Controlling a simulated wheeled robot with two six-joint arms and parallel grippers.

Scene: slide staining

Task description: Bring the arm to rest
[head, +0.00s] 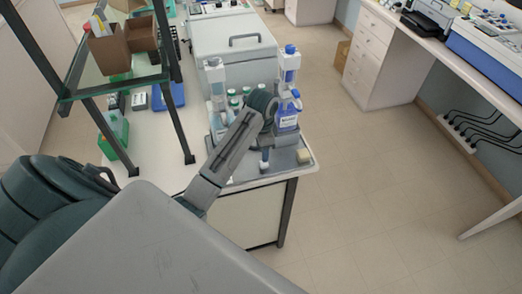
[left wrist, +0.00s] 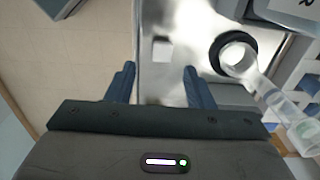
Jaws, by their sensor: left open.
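My left arm (head: 228,155) reaches from the lower left over the corner of the bench, with its wrist (head: 262,103) beside the bottles there. In the left wrist view my left gripper (left wrist: 161,80) has its two dark blue fingers spread wide, with nothing between them. Beyond the fingertips lies a shiny metal tray (left wrist: 160,85) with a small pale block (left wrist: 161,49) on it. The pale block also shows in the head view (head: 304,156) near the tray's right end. My right gripper is not in view.
A blue-labelled bottle (head: 288,112) and several green-capped bottles stand close to my left wrist. In the left wrist view a pale tube with a dark ring (left wrist: 237,54) is right of the fingers. A dark-framed shelf (head: 115,85) stands at left. The floor (head: 390,200) at right is clear.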

